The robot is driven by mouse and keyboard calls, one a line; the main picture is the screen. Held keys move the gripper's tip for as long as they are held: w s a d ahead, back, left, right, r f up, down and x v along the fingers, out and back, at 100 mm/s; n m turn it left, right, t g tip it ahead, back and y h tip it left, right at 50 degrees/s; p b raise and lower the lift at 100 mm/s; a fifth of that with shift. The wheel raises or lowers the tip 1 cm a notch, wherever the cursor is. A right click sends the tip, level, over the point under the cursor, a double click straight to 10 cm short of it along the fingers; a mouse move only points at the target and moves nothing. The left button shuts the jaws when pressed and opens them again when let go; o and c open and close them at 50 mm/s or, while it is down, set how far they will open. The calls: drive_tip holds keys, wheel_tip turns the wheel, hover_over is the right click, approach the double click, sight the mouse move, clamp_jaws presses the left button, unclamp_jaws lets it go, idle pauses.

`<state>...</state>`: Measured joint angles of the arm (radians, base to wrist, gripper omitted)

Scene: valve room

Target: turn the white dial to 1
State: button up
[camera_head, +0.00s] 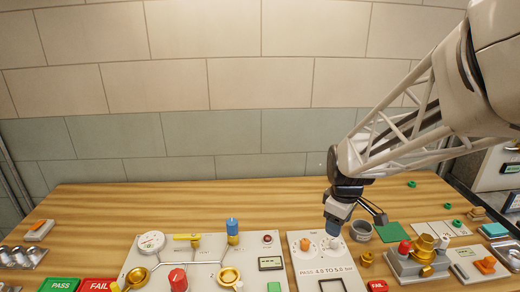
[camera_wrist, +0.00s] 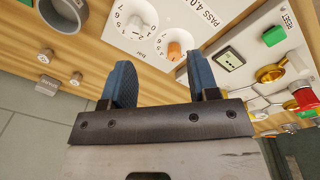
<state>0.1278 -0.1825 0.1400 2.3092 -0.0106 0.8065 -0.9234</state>
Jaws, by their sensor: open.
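The white dial (camera_wrist: 137,22) sits on a white panel (camera_wrist: 190,12) with a printed number scale around it, marked "bar". Its pointer setting is too small to read. In the head view the white dial (camera_head: 335,244) is just below my gripper (camera_head: 334,230), partly hidden by it. In the wrist view my gripper (camera_wrist: 160,62) is open, with two blue fingers apart and nothing between them. The white dial lies beyond the fingertips, apart from them. An orange knob (camera_wrist: 174,50) is beside it on the same panel, closer to the right finger.
Left of the panel, a larger board carries a gauge (camera_head: 151,243), a red knob (camera_head: 178,279), a blue-capped valve (camera_head: 232,230) and brass cups. On the right are a grey round part (camera_head: 361,230), a brass fitting (camera_head: 367,259) and a brass valve unit (camera_head: 423,245).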

sight(335, 240)
drive_tip(key=w+d+f+n, duration=0.1)
drive_tip(key=w+f+n, duration=0.1)
drive_tip(key=w+f, duration=0.1)
drive_tip(key=w+d+f, duration=0.1)
drive_tip(key=w+f, duration=0.1)
drive_tip(key=shift+w+d+n+g, duration=0.1)
drive_tip(key=shift+d+n+g, duration=0.2)
drive_tip(key=shift+d+n, duration=0.1)
drive_tip(key=shift+f, duration=0.1)
drive_tip(key=shift+f, duration=3.75)
drive_tip(key=c, duration=0.9)
